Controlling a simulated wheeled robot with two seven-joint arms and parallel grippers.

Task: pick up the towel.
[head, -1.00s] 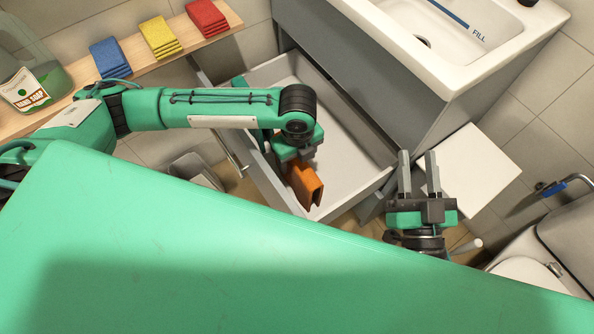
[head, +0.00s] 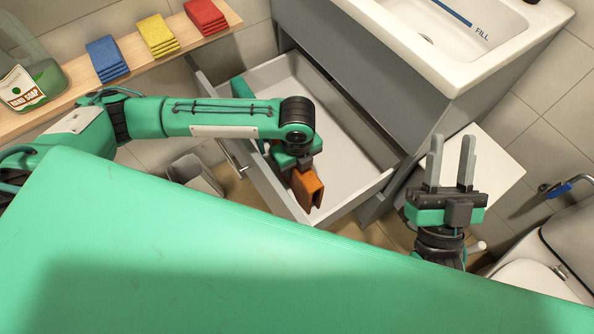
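A folded orange-brown towel (head: 309,190) stands on edge at the near end of the open drawer (head: 345,150). My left gripper (head: 304,166) points down right over the towel and meets its top edge. Its fingertips are hidden by the gripper body and the towel, so I cannot tell whether they are closed on it. My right gripper (head: 451,160) is open and empty, its two grey fingers pointing up the picture, to the right of the drawer.
Folded blue (head: 107,58), yellow (head: 158,36) and red (head: 206,18) cloths lie on a wooden shelf (head: 80,92) beside a hand soap bottle (head: 30,85). A white sink (head: 480,60) stands above the drawer. A toilet (head: 530,275) is at lower right.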

